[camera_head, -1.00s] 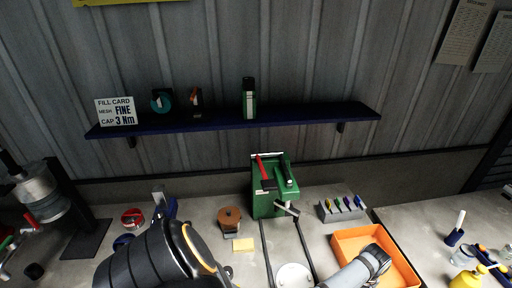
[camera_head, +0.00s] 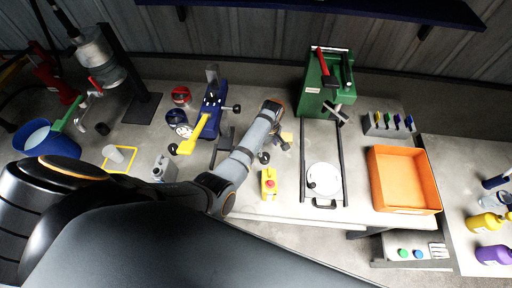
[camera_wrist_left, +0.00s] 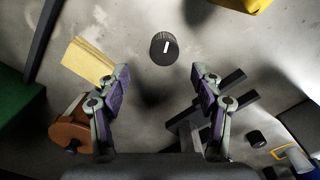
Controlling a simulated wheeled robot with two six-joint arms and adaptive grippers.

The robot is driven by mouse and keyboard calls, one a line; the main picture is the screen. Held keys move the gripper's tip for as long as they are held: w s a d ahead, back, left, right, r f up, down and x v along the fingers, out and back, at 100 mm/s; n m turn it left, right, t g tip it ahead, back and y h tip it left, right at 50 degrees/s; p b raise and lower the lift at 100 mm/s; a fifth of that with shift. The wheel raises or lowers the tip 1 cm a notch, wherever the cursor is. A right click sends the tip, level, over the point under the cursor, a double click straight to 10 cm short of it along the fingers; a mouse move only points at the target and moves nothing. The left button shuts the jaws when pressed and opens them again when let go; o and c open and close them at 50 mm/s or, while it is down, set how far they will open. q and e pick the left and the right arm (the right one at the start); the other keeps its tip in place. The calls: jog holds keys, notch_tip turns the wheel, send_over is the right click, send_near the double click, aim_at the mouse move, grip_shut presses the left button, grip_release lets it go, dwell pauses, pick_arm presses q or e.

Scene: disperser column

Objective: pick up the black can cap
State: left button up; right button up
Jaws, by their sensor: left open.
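The black can cap (camera_wrist_left: 164,48) is a short ribbed black cylinder with a white mark on top, standing on the grey bench. It shows ahead of my left gripper (camera_wrist_left: 160,82) in the left wrist view, centred between the fingers and beyond their tips. The fingers are spread, with nothing between them. In the head view a small black cylinder that looks like the cap (camera_head: 263,157) sits just in front of my left gripper (camera_head: 281,141), which is partly hidden by its own arm. My right gripper is out of view.
A yellow sponge (camera_wrist_left: 88,61) and brown spool (camera_wrist_left: 72,130) lie beside the left finger. A yellow box with a red button (camera_head: 268,184) stands near the bench front. The green press (camera_head: 325,90), white disc (camera_head: 322,178) and orange tray (camera_head: 402,180) are to the right.

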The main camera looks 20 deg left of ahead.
aim_at(265, 157)
pick_arm(q)
notch_tip(265, 157, down, 4)
jog(key=shift+r+b, duration=0.2)
jog(key=shift+b, duration=0.85)
jog(key=shift+f, duration=0.15)
jog(key=shift+w, duration=0.1)
jog(key=shift+a+f, duration=0.1)
jog(key=f+b, duration=0.1)
jog(key=b, duration=0.1)
jog(key=f+b, duration=0.1)
jog(key=f, duration=0.1)
jog(key=f+b, duration=0.2)
jog(key=shift+s+a+b, duration=0.3)
jog(key=shift+f, duration=0.1)
jog(key=shift+r, duration=0.2)
jog(key=c, duration=0.6)
jog(key=shift+c, duration=1)
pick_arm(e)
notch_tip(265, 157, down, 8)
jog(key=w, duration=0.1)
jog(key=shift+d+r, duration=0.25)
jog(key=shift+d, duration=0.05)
